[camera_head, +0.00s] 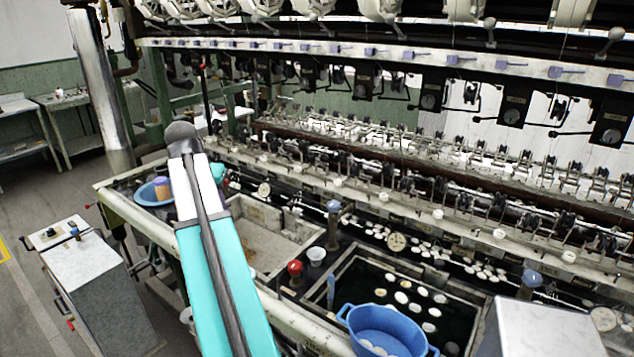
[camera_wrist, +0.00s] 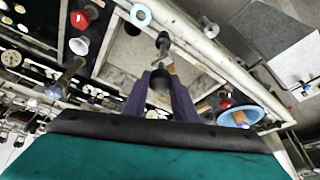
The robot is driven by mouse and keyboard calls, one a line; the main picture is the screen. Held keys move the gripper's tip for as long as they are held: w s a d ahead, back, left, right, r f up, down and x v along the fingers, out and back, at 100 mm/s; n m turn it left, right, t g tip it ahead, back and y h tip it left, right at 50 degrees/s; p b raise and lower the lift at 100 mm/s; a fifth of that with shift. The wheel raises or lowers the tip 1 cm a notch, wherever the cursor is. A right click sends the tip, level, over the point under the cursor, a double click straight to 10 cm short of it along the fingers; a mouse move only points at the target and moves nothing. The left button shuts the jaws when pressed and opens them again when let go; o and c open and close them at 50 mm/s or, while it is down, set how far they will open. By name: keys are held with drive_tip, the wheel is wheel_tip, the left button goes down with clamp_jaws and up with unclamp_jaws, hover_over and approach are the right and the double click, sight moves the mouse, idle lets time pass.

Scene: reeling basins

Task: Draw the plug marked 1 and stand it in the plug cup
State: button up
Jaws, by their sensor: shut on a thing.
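In the wrist view my gripper (camera_wrist: 160,82) is shut on a dark plug with a grey stem and rounded end (camera_wrist: 163,40). No number is readable on it. It shows over the pale empty basin (camera_wrist: 122,55), which is also in the head view (camera_head: 262,222); I cannot tell its height. A pale blue ring (camera_wrist: 141,15) sits near the basin's rim; I cannot tell which is the plug cup. In the head view my arm hides my gripper.
Another blue bowl (camera_head: 146,194) is at the left. Blue-topped knobs (camera_head: 333,208) stand along the bench, below reeling machinery. A grey-topped cabinet (camera_head: 85,262) stands at left.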

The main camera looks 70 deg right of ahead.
drive_tip(key=s+d+r+m+g, duration=0.1)
drive_tip(key=s+d+m, duration=0.1)
drive_tip(key=s+d, duration=0.3)
drive_tip(key=s+d+r+m+g, duration=0.1)
drive_tip(key=s+d+m, duration=0.2)
drive_tip(key=s, duration=0.8)
drive_tip(key=s+d+r+m+g, duration=0.1)
drive_tip(key=s+d+m, duration=0.2)
drive_tip(key=s+d, duration=0.4)
drive_tip(key=shift+s+d+r, duration=0.2)
drive_tip(key=shift+s+d, duration=0.2)
drive_tip(key=shift+s, duration=0.55)
drive_tip(key=shift+f, duration=0.15)
wheel_tip(320, 180, down, 10)
drive_tip(key=b, duration=0.4)
drive_tip(key=shift+b, duration=0.4)
drive_tip(key=shift+w+p, duration=0.15)
drive_tip(key=shift+p, duration=0.25)
drive_tip(key=shift+f+b, duration=0.4)
drive_tip(key=shift+f, duration=1.15)
idle(1.4)
